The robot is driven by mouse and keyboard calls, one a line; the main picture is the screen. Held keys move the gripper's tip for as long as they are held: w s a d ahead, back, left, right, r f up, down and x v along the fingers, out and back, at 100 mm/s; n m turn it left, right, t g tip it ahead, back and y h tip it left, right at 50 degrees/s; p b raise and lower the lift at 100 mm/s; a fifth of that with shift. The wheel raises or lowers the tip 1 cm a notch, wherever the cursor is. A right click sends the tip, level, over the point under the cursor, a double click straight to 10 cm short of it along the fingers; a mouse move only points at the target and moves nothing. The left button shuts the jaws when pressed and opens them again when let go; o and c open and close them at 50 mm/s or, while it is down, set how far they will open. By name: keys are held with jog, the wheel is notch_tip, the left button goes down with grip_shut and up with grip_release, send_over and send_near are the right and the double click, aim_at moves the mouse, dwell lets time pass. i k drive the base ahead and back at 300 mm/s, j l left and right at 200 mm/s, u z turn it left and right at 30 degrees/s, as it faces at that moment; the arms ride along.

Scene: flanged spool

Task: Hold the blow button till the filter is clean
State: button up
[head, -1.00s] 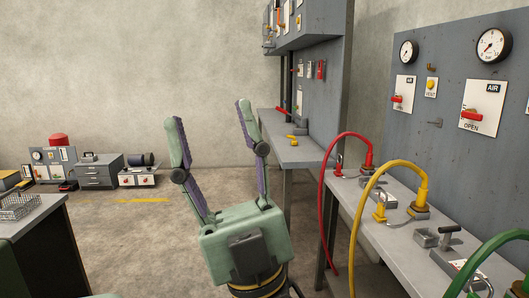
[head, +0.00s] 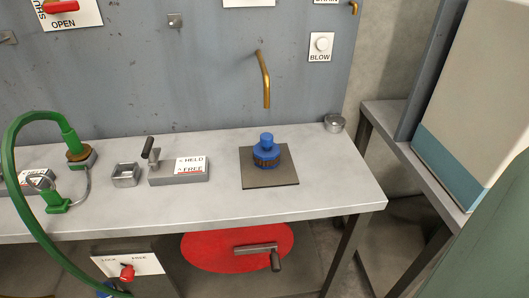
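The blow button (head: 321,44) is a round white knob on a white plate marked BLOW, on the upper right of the grey wall panel. A blue part with a brownish ribbed band (head: 266,152), which looks like the filter, stands upright on a dark square pad (head: 283,178) on the bench. The brown on its band looks like dirt, though it is small in the picture. A bent brass pipe (head: 264,80) points down above it, apart from it. My gripper is not in the head view now.
The grey bench (head: 225,207) also bears a HELD/FREE lever block (head: 180,172), a small open metal box (head: 125,175) and a green hose (head: 17,140) at left. A small metal cup (head: 334,123) stands at the back right. A cream and teal box (head: 475,110) stands at right.

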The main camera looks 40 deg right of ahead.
aim_at(322, 44)
jog(key=z, duration=1.4)
